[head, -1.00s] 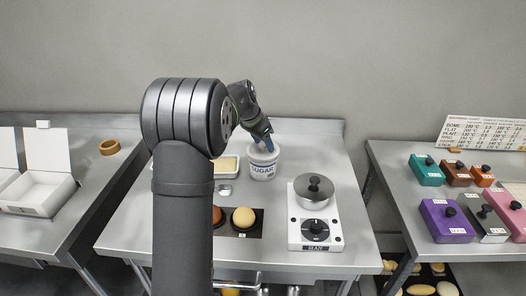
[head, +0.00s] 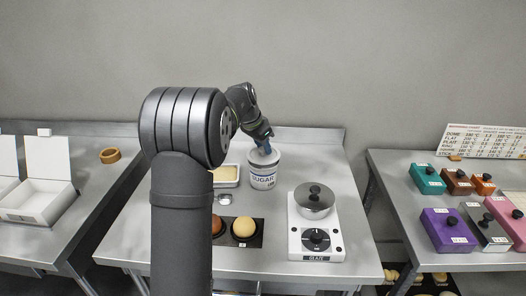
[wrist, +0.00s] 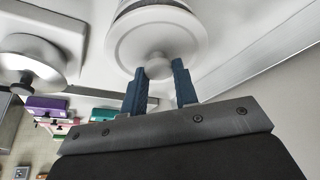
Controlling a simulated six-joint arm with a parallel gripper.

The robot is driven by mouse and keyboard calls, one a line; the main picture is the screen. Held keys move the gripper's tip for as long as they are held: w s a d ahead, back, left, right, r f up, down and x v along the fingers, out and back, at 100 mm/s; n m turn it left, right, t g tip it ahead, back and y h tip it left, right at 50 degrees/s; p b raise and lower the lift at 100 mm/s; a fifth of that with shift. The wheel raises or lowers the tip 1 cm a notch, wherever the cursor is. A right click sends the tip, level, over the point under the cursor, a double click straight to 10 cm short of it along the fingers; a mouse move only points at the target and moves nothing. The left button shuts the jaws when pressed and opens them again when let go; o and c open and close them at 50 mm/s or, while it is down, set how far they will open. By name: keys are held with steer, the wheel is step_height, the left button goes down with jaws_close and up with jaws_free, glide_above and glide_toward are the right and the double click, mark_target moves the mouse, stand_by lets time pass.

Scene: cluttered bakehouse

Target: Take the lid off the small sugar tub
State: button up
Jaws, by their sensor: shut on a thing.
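The small sugar tub (head: 263,179) is white with blue lettering and stands upright on the middle steel table. Its pale round lid (wrist: 157,28) fills the top middle of the wrist view, with a small round knob (wrist: 158,68) facing my gripper. My gripper (wrist: 160,75) has its two blue fingers on either side of the knob and is shut on it. In the head view my gripper (head: 265,148) is directly at the top of the tub. I cannot tell whether the lid is seated or slightly lifted.
A pale-filled tray (head: 226,174) is close on the left, and a dark tray with buns (head: 243,229) is in front. Coloured boxes (head: 447,226) lie on the right table.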

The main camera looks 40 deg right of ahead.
steer(key=shift+r, duration=0.95)
steer(key=s+d+r, duration=0.2)
steer(key=s+r, duration=0.8)
steer(key=s, duration=0.1)
steer(key=shift+s, duration=0.3)
